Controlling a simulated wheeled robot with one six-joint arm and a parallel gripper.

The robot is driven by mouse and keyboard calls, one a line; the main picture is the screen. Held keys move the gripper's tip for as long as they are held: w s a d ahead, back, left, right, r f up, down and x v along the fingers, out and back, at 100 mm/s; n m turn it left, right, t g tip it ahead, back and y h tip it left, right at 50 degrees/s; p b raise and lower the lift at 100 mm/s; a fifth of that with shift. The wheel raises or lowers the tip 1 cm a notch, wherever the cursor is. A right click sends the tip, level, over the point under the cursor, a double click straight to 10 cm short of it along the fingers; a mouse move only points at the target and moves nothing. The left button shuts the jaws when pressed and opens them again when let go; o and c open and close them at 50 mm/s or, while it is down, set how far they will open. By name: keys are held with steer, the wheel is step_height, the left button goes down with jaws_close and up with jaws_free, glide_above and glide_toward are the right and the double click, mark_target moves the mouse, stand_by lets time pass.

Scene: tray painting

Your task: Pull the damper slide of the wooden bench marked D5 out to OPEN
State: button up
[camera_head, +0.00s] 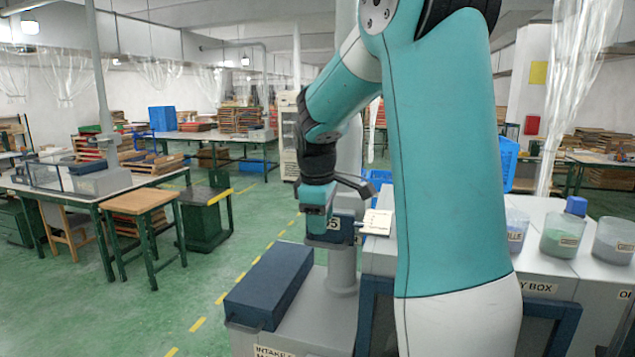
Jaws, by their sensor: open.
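My gripper (319,214) hangs at the end of my teal arm, left of the picture's middle, just in front of a dark blue block with a partly covered label (333,225). Only a "5" reads clearly on it. A short metal rod and a pale plate with small print (377,222) stick out to the right of that block. I cannot tell whether the plate is the damper slide or its marking. My gripper is open and seems to hold nothing; its fingertips are hard to make out. My arm hides much of the area to the right.
A dark blue box (268,287) lies on the grey cabinet in front, with an INTAKE label below. Jars of coloured powder (563,236) stand on the grey counter at right. A wooden-topped table (140,201) stands at left. The green floor between is clear.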

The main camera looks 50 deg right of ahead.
step_height(320, 180, up, 12)
steer(key=a, duration=0.2)
steer(key=shift+s+f+b, duration=0.2)
steer(key=shift+s+b, duration=0.2)
steer(key=shift+s, duration=0.05)
steer(key=shift+a, duration=0.1)
steer(key=a+f+n+t+y+b, duration=0.1)
steer(key=a+f+b, duration=0.1)
steer(key=a+f, duration=0.55)
steer(key=a+f+n+y+b, duration=0.15)
steer(key=a+f, duration=0.25)
steer(key=a, duration=0.7)
steer(key=s+a+f+g+y+b, duration=0.1)
steer(key=s+a+f+y, duration=0.1)
steer(key=s+a+f, duration=0.2)
steer(key=s+a+f+y+b, duration=0.1)
steer(key=s+a+f, duration=0.3)
steer(key=s+a, duration=0.6)
steer(key=shift+a+f+g+y+b, duration=0.4)
steer(key=shift+a+b, duration=0.3)
steer(key=shift+a, duration=0.2)
steer(key=shift+w, duration=0.1)
